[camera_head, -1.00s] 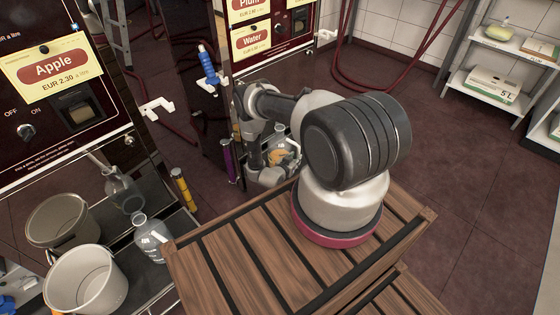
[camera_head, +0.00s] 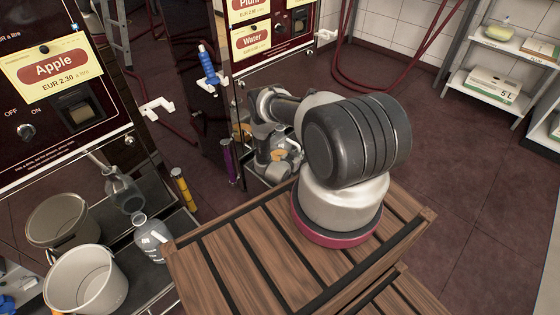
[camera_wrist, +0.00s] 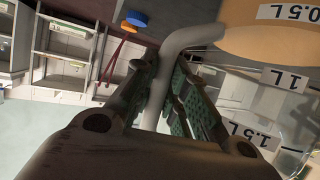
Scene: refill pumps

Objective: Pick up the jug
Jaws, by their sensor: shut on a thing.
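The jug (camera_wrist: 290,108) is clear, with white labels reading 0.5 L, 1 L and 1.5 L, and fills the right side of the wrist view. Tan-orange contents (camera_wrist: 275,38) show at its upper part there. Its grey handle (camera_wrist: 155,95) runs between the fingers of my gripper (camera_wrist: 168,92), which is shut on it. In the head view my gripper (camera_head: 268,152) is beyond the wooden cart, low beside the Water dispenser, and it and my arm hide most of the jug. Whether the jug touches a surface is unclear.
A slatted wooden cart top (camera_head: 235,262) is in front. At left stand a glass bottle (camera_head: 150,238), a white bucket (camera_head: 86,282) and a grey bucket (camera_head: 62,222) under the Apple dispenser (camera_head: 55,75). Shelves (camera_head: 490,85) stand at right, with open floor before them.

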